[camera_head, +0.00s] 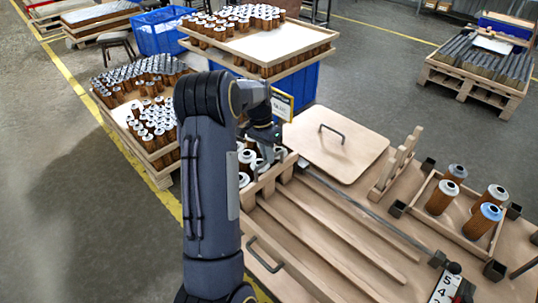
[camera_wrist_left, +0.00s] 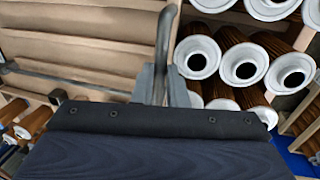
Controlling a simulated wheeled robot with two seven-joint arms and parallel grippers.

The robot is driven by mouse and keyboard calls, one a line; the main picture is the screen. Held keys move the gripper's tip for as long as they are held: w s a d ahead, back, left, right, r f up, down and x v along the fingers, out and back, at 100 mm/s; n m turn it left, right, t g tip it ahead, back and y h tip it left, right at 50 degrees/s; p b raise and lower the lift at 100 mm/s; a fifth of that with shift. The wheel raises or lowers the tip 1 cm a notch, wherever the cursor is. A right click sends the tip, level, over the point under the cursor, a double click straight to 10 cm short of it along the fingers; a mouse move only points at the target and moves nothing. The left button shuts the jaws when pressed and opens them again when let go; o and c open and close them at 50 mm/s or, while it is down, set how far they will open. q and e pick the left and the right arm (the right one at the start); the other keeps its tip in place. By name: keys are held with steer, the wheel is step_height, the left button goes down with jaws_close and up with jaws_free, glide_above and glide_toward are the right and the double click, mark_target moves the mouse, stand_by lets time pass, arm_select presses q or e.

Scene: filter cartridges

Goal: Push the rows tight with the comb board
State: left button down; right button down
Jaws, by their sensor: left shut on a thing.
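My left gripper (camera_head: 266,158) is low over the upper left end of the wooden lanes. In the left wrist view its fingers (camera_wrist_left: 162,88) are shut on a dark bar handle (camera_wrist_left: 166,40). The notched wooden crosspiece under it in the head view, apparently the comb board (camera_head: 268,183), spans the lanes. White-capped brown cartridges (camera_head: 246,157) stand just behind it, partly hidden by my arm; cartridges also show close beside the handle in the left wrist view (camera_wrist_left: 243,65). Whether the board touches them cannot be told. My right gripper is not in view.
The long lanes (camera_head: 325,225) in front are empty. A handled wooden lid (camera_head: 345,158) lies behind, with an upright slotted wooden piece (camera_head: 397,165) to its right. A tray (camera_head: 466,234) at right holds a few cartridges. A bent handle (camera_head: 265,258) is near the front.

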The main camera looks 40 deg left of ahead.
arm_select(q)
steer(key=c, duration=1.5)
jaws_free()
steer(key=shift+o, duration=0.2)
step_height(320, 180, up, 8)
steer(key=a, duration=0.1)
steer(key=shift+a+b, duration=0.25)
steer(key=shift+b, duration=0.15)
